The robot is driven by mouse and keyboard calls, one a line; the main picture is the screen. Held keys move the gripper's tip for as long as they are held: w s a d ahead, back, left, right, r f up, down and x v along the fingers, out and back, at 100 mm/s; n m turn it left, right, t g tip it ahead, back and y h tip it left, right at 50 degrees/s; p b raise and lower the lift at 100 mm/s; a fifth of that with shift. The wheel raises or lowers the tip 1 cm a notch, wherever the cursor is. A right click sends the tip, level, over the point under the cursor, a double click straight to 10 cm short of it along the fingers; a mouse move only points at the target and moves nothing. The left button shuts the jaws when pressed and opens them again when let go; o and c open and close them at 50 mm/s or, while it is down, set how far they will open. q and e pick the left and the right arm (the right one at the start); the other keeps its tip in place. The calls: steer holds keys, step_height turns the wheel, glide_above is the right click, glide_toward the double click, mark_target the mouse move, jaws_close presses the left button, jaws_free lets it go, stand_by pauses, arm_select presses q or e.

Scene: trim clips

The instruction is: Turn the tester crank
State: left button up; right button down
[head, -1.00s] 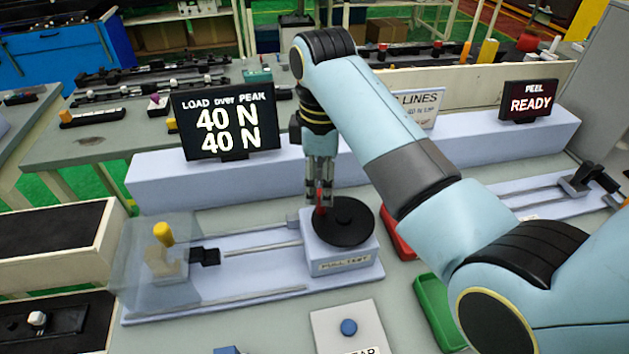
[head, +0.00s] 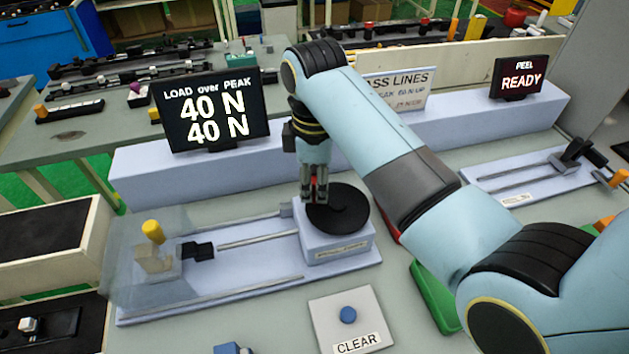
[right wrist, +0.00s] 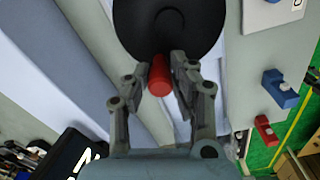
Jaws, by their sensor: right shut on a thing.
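The pull tester (head: 335,246) is a pale blue box on a long pale base, with a round black crank wheel (head: 346,213) on top. My right gripper (head: 314,196) points down at the wheel's back left rim. In the right wrist view its fingers (right wrist: 160,85) are shut on the red crank handle (right wrist: 159,76) beside the black disc (right wrist: 165,25). The load display (head: 215,112) reads 40 N over 40 N. At the left of the tester, a clear guard (head: 122,270) covers a fixture with a yellow knob (head: 153,231). My left gripper is out of view.
A CLEAR panel with a blue button (head: 347,315) lies in front of the tester. A green tray (head: 430,295) sits to its right, partly behind my right arm. A PEEL screen (head: 517,80) reads READY at the back right, above another slide rig (head: 530,180).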

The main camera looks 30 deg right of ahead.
steer(key=shift+w+d+m, duration=0.1)
steer(key=shift+d+m, duration=0.05)
steer(key=shift+m, duration=0.25)
steer(key=c, duration=1.1)
jaws_free()
steer(key=shift+c, duration=0.2)
step_height(320, 180, up, 8)
steer(key=shift+f, duration=0.25)
